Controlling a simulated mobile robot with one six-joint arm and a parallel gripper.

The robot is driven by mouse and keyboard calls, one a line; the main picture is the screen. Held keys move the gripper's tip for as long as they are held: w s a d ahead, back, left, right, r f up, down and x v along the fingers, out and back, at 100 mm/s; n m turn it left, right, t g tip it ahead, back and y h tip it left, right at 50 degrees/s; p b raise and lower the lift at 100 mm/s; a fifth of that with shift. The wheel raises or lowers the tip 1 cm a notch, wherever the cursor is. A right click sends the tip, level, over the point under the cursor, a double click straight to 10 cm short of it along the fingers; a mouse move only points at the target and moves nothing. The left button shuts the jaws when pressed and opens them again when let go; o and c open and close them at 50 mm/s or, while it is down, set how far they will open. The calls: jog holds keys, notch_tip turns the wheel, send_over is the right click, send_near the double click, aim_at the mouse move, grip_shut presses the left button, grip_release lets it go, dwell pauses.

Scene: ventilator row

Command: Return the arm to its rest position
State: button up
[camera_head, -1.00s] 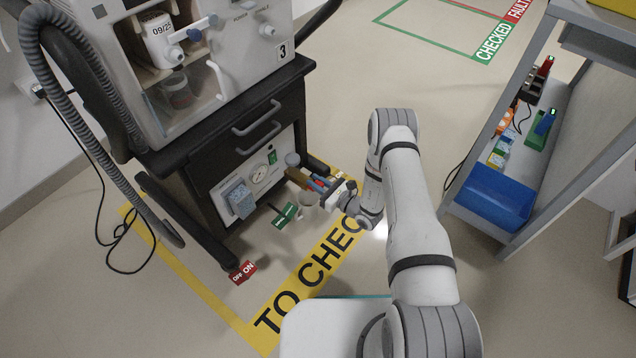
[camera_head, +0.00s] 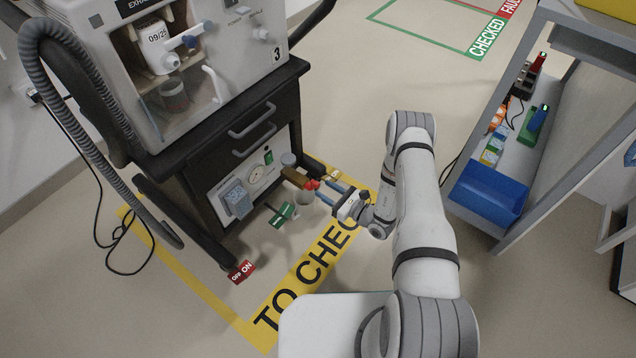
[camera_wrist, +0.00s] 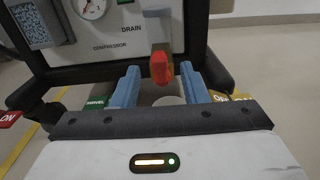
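My arm (camera_head: 415,200) reaches from the lower right toward the lower front of the ventilator cart. My gripper (camera_head: 326,188) is low, just right of the cart's front panel. Its two blue fingers stand apart with nothing held between them; they also show in the wrist view (camera_wrist: 160,82). A red-tipped handle (camera_wrist: 160,68) on the drain fitting lies ahead of the gap between the fingers, with clear space on either side. A pale cup (camera_head: 303,197) is below the fitting, partly hidden by the fingers in the wrist view.
The ventilator (camera_head: 190,60) stands on a dark cart (camera_head: 235,135) at left, with a hose and cable beside it. A grey shelf with a blue bin (camera_head: 488,192) stands at right.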

jog(key=shift+v, duration=0.8)
jog(key=s+a+r+n+g+p, duration=0.2)
jog(key=r+n+g+p, duration=0.25)
jog(key=r, duration=0.95)
jog(key=s+a+r+n+g+p, duration=0.1)
jog(key=s+r+n+g+p, duration=0.3)
jog(key=r, duration=1)
jog(key=s+a+r+n+g+p, duration=0.15)
jog(key=r+n+g+p, duration=0.4)
jog(key=r, duration=0.95)
jog(key=s+d+r+n+t+h+p, duration=0.1)
jog(key=s+d+r+n+h+p, duration=0.3)
jog(key=r, duration=0.7)
jog(key=s+d+r+n+t+h+p, duration=0.2)
jog(key=s+d+r+n+h+p, duration=0.2)
jog(key=s+r+p, duration=0.3)
jog(key=s+d+r+n+t+h+p, duration=0.2)
jog(key=s+d+r+n+h+p, duration=0.2)
jog(key=r, duration=1.1)
jog(key=s+d+h+p, duration=0.1)
jog(key=s+p, duration=0.1)
jog(key=shift+s+d+h, duration=0.35)
jog(key=shift+d+h, duration=0.05)
